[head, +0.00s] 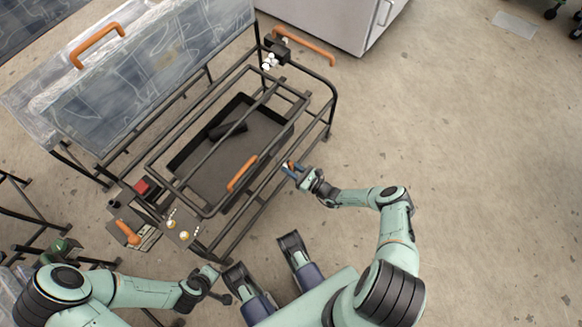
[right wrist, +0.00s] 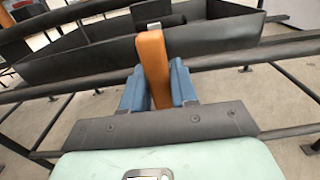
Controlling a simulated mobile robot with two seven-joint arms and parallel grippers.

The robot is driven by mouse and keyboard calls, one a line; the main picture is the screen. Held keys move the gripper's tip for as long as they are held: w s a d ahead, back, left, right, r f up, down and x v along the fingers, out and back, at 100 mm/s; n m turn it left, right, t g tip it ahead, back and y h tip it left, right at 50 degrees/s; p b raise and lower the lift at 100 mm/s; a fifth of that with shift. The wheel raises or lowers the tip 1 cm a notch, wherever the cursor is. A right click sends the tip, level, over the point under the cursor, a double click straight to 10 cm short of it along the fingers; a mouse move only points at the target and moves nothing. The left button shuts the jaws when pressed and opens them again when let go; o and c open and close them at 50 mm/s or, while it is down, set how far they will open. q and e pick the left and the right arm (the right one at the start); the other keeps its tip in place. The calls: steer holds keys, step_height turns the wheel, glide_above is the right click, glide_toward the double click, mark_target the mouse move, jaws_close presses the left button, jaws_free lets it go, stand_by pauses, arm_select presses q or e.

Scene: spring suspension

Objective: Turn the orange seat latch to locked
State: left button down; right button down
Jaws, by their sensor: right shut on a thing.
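The orange seat latch (right wrist: 153,65) stands upright between the blue fingers of my right gripper (right wrist: 158,90) in the right wrist view. The fingers lie on both sides of it, and its top sticks out above them. In the head view my right gripper (head: 293,170) is at the near right rail of the black frame (head: 262,208), with only a little orange showing at its tips. My left gripper (head: 222,296) is low in the head view, near the frame's front corner; its fingers are too small and dark to read.
A black tray (head: 187,158) lies inside the frame, with an orange handle (head: 241,173) at its near side. Clear panels (head: 150,70) rise at the back left. A small plate with knobs (head: 184,235) sits near the front corner. The floor at right is free.

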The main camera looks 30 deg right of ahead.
arm_select(q)
steer(key=shift+s, duration=0.1)
arm_select(e)
steer(key=shift+s, duration=0.1)
stand_by(0.3)
steer(key=c, duration=0.9)
jaws_free()
steer(key=shift+c, duration=0.2)
arm_select(q)
steer(key=shift+s+d+r+g+p, duration=0.2)
steer(key=shift+s+d+r+p, duration=0.2)
steer(key=shift+s+r+p, duration=0.25)
steer(key=shift+s+d+r+g+p, duration=0.2)
steer(key=shift+s+d+r+p, duration=0.15)
steer(key=shift+s, duration=0.45)
arm_select(e)
steer(key=v, duration=1.3)
steer(key=shift+s, duration=0.2)
steer(key=shift+d, duration=0.1)
